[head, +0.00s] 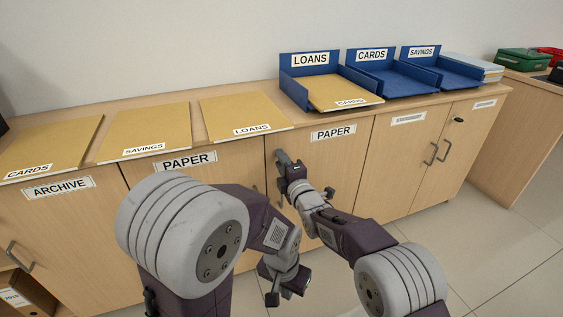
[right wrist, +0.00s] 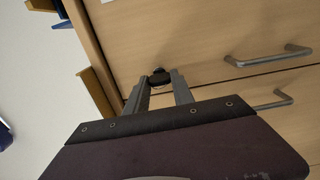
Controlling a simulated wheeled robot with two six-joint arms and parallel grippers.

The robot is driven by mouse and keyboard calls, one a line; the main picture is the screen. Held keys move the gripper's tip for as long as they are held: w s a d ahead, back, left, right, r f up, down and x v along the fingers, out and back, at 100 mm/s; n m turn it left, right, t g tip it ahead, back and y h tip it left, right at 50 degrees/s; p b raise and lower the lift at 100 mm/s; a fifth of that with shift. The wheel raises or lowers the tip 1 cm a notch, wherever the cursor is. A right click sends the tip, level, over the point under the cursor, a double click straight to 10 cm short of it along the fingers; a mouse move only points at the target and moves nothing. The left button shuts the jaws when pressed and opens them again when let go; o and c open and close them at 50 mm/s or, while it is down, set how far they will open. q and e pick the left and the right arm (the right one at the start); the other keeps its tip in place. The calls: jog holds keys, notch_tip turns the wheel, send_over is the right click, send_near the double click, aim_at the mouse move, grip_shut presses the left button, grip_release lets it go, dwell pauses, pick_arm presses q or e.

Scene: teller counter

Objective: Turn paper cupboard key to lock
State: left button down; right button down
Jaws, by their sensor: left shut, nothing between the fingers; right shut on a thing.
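The paper cupboard (head: 335,165) has two wooden doors with PAPER labels, under the counter top. My right gripper (head: 282,158) is at the upper part of these doors, near the seam between them. In the right wrist view, the right gripper (right wrist: 157,88) has its fingertips closed around a small dark key (right wrist: 158,76) at the door front. The key is hidden behind the gripper in the head view, and its exact turn angle is hard to tell. My left gripper (head: 272,298) is shut and empty, low in front of the cupboard, apart from it.
Yellow folders (head: 145,131) marked CARDS, SAVINGS and LOANS lie on the counter. Blue trays (head: 310,63) stand at the back; the LOANS tray holds a CARDS folder (head: 342,92). Two bar handles (right wrist: 270,55) show in the right wrist view. Floor is free at the right.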

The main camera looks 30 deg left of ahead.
jog(key=c, duration=1.1)
grip_release()
jog(key=p+v, duration=0.1)
jog(key=v, duration=0.8)
